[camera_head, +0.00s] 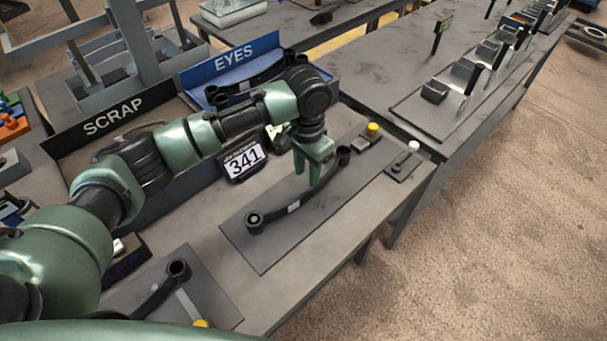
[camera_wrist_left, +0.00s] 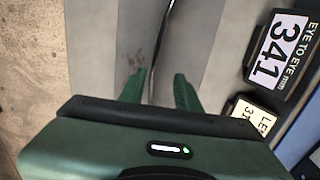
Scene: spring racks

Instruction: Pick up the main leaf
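The main leaf (camera_head: 325,184) is a dark, curved bar with a round eye at each end and a pale band. It lies on a grey mat (camera_head: 268,259) on the bench. My left gripper (camera_head: 307,174) points down over its middle. In the left wrist view the gripper (camera_wrist_left: 160,90) is open, with its two green fingers apart. The leaf shows there as a thin dark strip (camera_wrist_left: 161,42) running in line with the gap between them. Whether the fingers touch it I cannot tell. My right gripper is not in view.
A display reading 341 (camera_head: 244,161) stands behind the mat. Behind are a blue EYES bin (camera_head: 231,59) and a SCRAP bin (camera_head: 110,113). A yellow button (camera_head: 373,128) and a white-topped post (camera_head: 413,147) are at the right. Another dark bar (camera_head: 153,301) lies at the lower left.

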